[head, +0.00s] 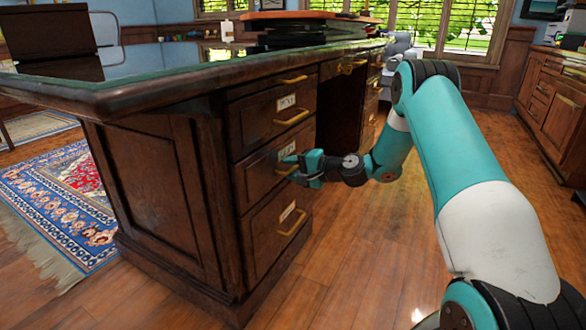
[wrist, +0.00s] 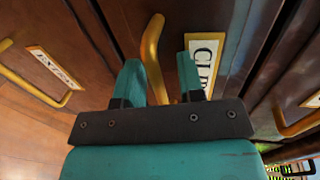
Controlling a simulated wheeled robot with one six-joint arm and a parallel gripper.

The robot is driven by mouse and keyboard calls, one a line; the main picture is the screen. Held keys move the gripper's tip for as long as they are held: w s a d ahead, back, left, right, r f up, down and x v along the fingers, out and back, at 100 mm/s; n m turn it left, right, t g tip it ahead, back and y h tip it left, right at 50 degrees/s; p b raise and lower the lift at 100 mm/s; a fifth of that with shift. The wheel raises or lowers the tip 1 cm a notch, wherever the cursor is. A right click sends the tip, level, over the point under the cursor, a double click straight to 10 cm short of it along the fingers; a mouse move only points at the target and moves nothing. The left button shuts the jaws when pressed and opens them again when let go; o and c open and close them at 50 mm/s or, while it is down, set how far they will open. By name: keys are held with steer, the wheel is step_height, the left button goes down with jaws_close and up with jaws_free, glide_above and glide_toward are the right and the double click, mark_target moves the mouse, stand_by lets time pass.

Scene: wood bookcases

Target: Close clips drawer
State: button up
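The clips drawer (wrist: 225,50) is in the wrist view, with part of its white "CLI…" label (wrist: 206,65) showing behind the right finger. Its brass handle (wrist: 152,45) runs between my two fingers. In the head view this drawer (head: 256,182) is the middle one of the desk's front stack, and its face looks nearly flush; I cannot tell how large any gap is. My gripper (wrist: 160,62) is open, with a finger on each side of the handle; contact is unclear. In the head view my gripper (head: 291,165) is at the drawer front, covering part of the handle.
The upper drawer (head: 272,118) and lower drawer (head: 275,229) have their own labels and brass handles. The desk top (head: 170,75) overhangs the drawers. Wood floor (head: 350,270) in front is clear. A cabinet (head: 550,95) stands at the far right.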

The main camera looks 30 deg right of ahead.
steer(key=shift+d, duration=0.15)
steer(key=p+v, duration=0.6)
steer(key=v, duration=1.1)
steer(key=shift+s+r, duration=0.1)
steer(key=shift+r, duration=0.05)
